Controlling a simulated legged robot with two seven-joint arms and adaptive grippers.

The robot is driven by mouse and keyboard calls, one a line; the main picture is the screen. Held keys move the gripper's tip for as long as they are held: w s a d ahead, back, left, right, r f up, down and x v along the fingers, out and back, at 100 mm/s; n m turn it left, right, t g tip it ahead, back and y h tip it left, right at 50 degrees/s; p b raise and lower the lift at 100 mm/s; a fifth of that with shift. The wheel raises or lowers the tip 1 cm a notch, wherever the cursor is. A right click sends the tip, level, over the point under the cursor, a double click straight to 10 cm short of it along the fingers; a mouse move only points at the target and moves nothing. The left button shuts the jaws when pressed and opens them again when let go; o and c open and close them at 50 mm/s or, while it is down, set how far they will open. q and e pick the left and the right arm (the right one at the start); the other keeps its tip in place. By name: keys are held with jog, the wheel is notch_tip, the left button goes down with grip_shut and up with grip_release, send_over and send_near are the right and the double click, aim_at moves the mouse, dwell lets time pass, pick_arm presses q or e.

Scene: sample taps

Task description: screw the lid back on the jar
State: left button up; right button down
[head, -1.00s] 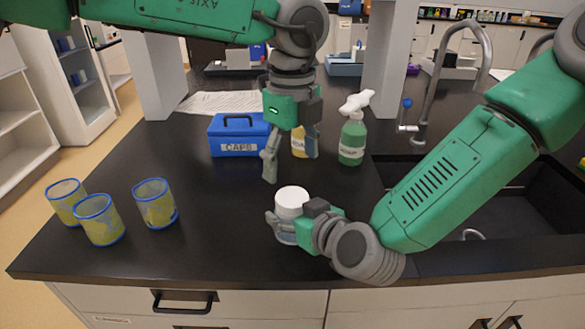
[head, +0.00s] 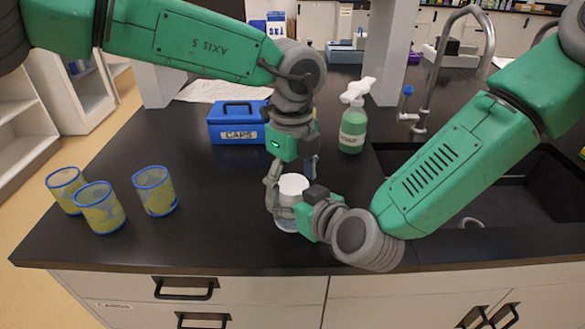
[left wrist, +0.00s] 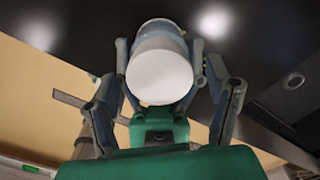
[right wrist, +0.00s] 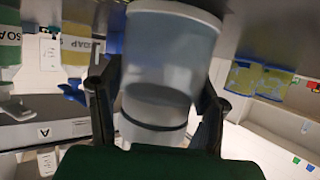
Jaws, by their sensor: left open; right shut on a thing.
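The jar (head: 287,224) stands upright near the front of the black counter, with the white lid (head: 293,184) on its top. My right gripper (head: 290,212) is shut on the jar's side; the right wrist view shows its fingers on both sides of the clear jar body (right wrist: 170,50). My left gripper (head: 290,178) points down over the lid and is open. In the left wrist view its fingers are on either side of the white lid (left wrist: 160,76), without a clear grip. How far the lid is threaded cannot be told.
Several yellow cups with blue rims (head: 100,208) stand at the left. A blue CAPS box (head: 238,123) and a green soap bottle (head: 353,130) are behind. A yellow bottle is mostly hidden by my left gripper. The sink (head: 480,190) is at right.

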pick_arm(q)
jog(key=shift+f, duration=0.1)
jog(key=c, duration=1.3)
jog(key=m, duration=1)
jog(key=shift+w, duration=0.1)
jog(key=o, duration=1.2)
jog(key=shift+o, duration=0.2)
